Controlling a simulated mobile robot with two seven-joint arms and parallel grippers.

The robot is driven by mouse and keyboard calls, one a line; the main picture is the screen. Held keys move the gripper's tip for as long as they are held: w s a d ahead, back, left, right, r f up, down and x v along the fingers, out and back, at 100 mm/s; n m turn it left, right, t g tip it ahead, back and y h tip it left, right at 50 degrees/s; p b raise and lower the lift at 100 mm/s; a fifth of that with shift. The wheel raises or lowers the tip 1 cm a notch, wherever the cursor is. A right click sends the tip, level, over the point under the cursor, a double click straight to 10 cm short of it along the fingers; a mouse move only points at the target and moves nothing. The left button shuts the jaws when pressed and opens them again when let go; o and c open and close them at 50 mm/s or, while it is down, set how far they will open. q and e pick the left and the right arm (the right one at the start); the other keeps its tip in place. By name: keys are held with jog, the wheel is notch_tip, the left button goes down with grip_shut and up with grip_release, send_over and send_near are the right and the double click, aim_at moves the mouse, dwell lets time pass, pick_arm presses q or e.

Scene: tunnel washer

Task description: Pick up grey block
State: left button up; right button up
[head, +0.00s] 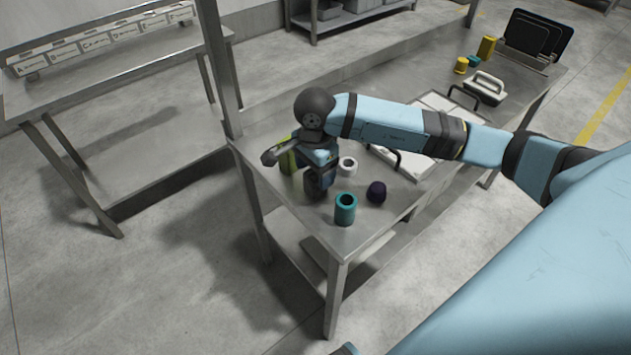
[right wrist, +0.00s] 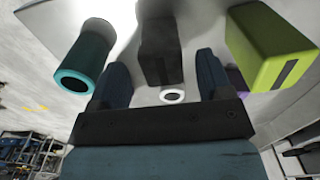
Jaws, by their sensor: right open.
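The dark grey block (right wrist: 160,45) stands on the table, between and just beyond the fingertips of my right gripper (right wrist: 161,66) in the right wrist view. The gripper is open, with one finger on each side of the block's line, and I see no contact. In the head view my right gripper (head: 318,182) points down over the near left end of the metal table (head: 300,236). There I cannot make out the grey block apart from the dark gripper. My left gripper is not in view.
Close around stand a teal cylinder (head: 345,209), a dark purple object (head: 376,192), a white ring (head: 347,166) and a lime green block (head: 287,158). A white tray (head: 425,168) lies further right. Yellow items (head: 486,46) stand at the far end.

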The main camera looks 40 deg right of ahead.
aim_at(316, 183)
jog(key=f, duration=0.5)
jog(key=shift+w+d, duration=0.1)
jog(key=shift+d, duration=0.1)
jog(key=shift+r, duration=0.1)
jog(key=shift+c, duration=0.2)
jog(key=c, duration=1.1)
jog(key=shift+c, duration=0.3)
jog(key=shift+r, duration=0.1)
